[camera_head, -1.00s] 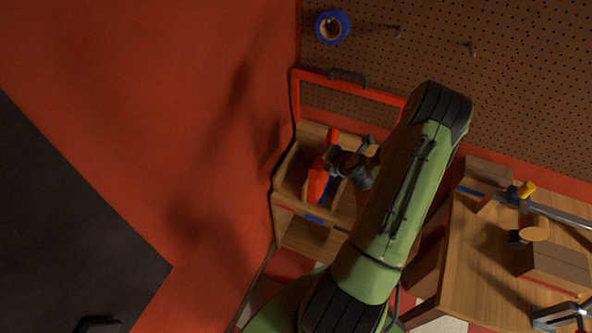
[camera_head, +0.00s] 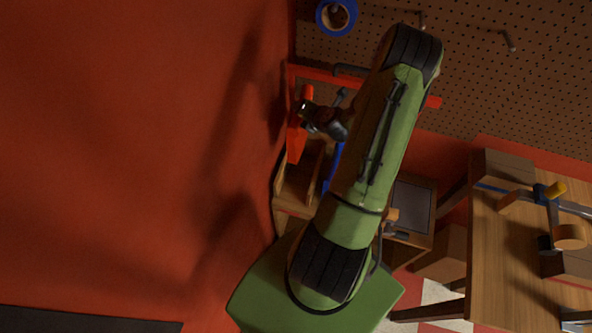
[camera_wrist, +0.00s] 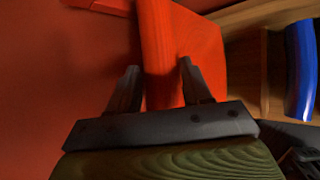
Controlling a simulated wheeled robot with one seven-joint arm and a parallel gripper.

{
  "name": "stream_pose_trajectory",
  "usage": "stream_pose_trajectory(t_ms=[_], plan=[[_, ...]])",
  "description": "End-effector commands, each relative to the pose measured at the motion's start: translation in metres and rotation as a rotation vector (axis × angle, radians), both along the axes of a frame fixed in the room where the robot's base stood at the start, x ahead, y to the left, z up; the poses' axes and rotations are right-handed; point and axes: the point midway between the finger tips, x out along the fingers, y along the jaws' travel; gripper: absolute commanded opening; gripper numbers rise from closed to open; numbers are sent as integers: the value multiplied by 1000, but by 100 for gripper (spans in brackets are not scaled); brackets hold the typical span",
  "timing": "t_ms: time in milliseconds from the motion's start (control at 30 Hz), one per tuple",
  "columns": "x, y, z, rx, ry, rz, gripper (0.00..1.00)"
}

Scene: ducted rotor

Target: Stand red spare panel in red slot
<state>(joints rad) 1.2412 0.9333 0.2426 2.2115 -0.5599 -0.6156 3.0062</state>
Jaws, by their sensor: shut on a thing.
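The red spare panel (camera_head: 297,141) is at the left of my arm in the head view, above the wooden rack by the red wall. My gripper (camera_head: 305,110) is shut on its upper part. In the wrist view the panel (camera_wrist: 196,50) rises between the two dark fingers of my gripper (camera_wrist: 160,82), with a thick rounded red edge between them. I cannot make out a red slot; my arm and the panel hide part of the rack.
The wooden rack (camera_head: 292,190) holds a blue panel (camera_head: 334,165), also visible in the wrist view (camera_wrist: 300,70). A red-framed pegboard with a blue tape roll (camera_head: 336,16) is behind. A workbench (camera_head: 510,250) with a rotor stands at the right.

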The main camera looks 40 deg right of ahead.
Motion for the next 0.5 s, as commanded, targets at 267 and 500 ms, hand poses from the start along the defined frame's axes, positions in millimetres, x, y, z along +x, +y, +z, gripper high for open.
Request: stream_pose_trajectory(t_ms=[267,500], plan=[[0,0,-24,-1,-1,0,0],[0,0,-50,-1,-1,0,0]])
